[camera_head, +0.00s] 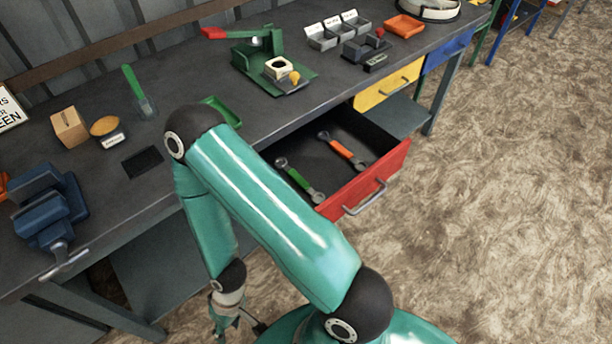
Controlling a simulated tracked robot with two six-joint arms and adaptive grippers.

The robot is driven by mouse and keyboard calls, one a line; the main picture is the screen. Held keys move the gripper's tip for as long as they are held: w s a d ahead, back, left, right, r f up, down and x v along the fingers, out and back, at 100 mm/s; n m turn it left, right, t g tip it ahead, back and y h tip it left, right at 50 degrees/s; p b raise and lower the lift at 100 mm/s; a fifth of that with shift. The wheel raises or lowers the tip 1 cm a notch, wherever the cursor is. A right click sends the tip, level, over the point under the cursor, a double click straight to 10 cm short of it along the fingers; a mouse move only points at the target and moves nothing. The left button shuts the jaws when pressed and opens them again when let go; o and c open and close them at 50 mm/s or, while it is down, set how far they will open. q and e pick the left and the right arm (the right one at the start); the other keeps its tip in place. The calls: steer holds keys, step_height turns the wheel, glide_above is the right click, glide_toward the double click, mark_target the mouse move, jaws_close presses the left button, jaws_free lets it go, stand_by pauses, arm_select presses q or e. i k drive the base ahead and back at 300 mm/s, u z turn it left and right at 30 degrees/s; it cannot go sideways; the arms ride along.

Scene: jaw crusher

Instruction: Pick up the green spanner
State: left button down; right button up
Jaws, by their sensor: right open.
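The green spanner (298,180) lies in the open red-fronted drawer (378,181) of the workbench. It has a green handle and metal ends, and lies slanted on the drawer's dark floor, near my teal right arm. My right gripper (236,324) hangs low at the bottom of the view, left of the arm's base and well apart from the spanner. It is open and I see nothing in it; it is small and partly cut off by the lower edge. My left gripper is not in view.
An orange spanner (342,150) lies beside the green one in the drawer. A blue vise (48,207) stands at the bench's left end. A green press (262,60) stands on the bench behind the drawer. The floor (500,220) at right is clear.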

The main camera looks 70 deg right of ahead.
mark_target(280, 163)
steer(key=z, duration=0.15)
steer(key=k, duration=1.5)
steer(key=z, duration=0.8)
steer(key=i, duration=0.9)
steer(key=z, duration=0.15)
